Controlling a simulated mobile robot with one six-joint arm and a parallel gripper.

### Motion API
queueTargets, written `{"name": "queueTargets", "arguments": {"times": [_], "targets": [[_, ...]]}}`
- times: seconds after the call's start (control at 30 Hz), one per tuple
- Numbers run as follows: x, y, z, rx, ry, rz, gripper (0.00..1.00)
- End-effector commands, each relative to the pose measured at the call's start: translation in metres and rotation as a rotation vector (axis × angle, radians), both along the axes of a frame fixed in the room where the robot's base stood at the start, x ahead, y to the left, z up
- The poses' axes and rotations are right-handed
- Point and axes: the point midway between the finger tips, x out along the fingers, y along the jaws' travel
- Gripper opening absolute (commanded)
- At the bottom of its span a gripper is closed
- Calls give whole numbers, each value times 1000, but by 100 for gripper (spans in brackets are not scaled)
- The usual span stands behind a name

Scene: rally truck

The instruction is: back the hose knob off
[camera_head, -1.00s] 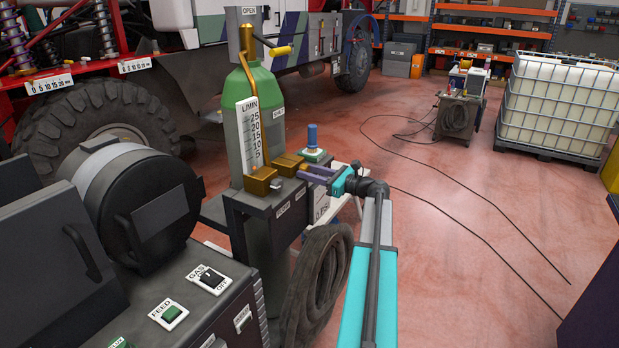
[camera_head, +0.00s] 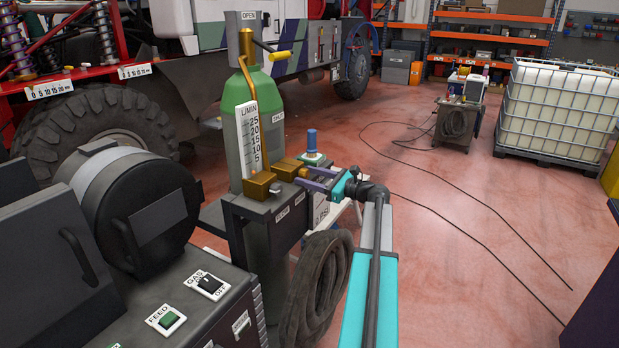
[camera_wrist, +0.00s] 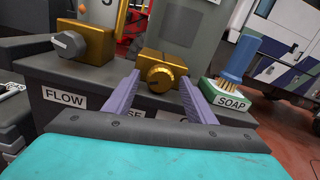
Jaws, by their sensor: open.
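The hose knob (camera_wrist: 160,77) is a round ribbed brass knob on the front of a brass block, near the middle of the wrist view. In the head view, its brass block (camera_head: 289,167) sits on the dark stand beside the green cylinder, and the knob itself is hard to make out. My gripper (camera_wrist: 159,79) is open, its two purple fingers on either side of the knob, with gaps showing between. It also shows in the head view (camera_head: 312,179), reaching in from the right. A label ending in "SE" below the knob is partly hidden by the left finger.
Left of the knob is a grey flow knob (camera_wrist: 69,44) on another brass block. A coiled dark hose (camera_head: 318,285) hangs below the stand.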

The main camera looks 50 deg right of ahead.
Motion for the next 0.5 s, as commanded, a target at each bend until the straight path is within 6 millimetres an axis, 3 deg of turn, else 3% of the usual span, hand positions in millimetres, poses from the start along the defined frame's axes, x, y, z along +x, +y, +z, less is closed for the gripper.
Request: {"name": "queueTargets", "arguments": {"times": [0.27, 0.5], "targets": [[-16, -4, -2, 0, 0, -1, 50], [-49, -12, -2, -1, 0, -2, 50]]}}
